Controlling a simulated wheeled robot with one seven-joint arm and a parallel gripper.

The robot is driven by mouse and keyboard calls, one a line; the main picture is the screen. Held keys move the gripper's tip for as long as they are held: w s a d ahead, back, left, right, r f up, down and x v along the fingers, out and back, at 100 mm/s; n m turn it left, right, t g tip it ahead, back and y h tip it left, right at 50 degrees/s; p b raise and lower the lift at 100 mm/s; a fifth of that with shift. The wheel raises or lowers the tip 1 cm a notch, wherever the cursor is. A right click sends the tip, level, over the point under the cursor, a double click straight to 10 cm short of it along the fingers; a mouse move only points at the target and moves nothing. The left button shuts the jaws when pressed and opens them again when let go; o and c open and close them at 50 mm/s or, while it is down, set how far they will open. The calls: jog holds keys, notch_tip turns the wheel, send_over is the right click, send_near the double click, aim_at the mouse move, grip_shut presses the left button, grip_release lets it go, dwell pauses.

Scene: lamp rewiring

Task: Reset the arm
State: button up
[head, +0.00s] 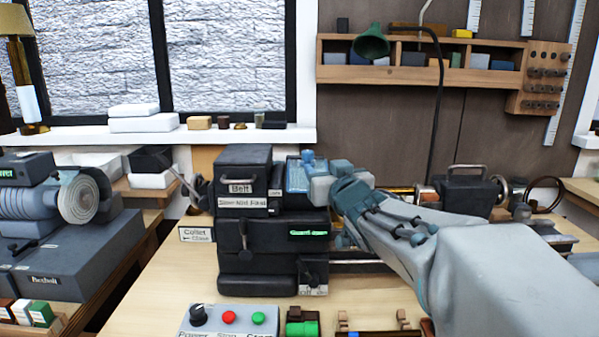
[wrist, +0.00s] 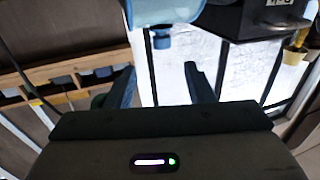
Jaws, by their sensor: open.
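My arm reaches in from the lower right in the head view and ends beside the black lathe headstock (head: 243,200) with its "Belt" label. In the wrist view my gripper (wrist: 160,85) has its two dark blue fingers spread wide apart with nothing between them. In the head view the fingers cannot be made out clearly at the end of the arm. A light blue rounded part with a small blue knob (wrist: 162,38) shows beyond the fingers at the top of the wrist view. The wrist picture is upside down.
A control box (head: 228,320) with a knob, red and green buttons stands at the front. A grey polishing machine (head: 50,200) stands on the left bench. A wooden wall shelf (head: 400,72) and dark bent lamp arm (head: 438,110) are behind. Bare bench (head: 160,280) shows front left.

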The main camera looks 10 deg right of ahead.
jog(key=s+a+f+g, duration=0.2)
jog(key=s+f+g, duration=0.5)
jog(key=s+f, duration=0.5)
jog(key=s+a+f+g, duration=0.3)
jog(key=s+f+g, duration=0.5)
jog(key=s+f, duration=0.4)
jog(key=shift+s+a+f, duration=0.25)
jog(key=shift+s+f, duration=0.05)
jog(key=shift+s, duration=0.2)
jog(key=shift+d, duration=0.1)
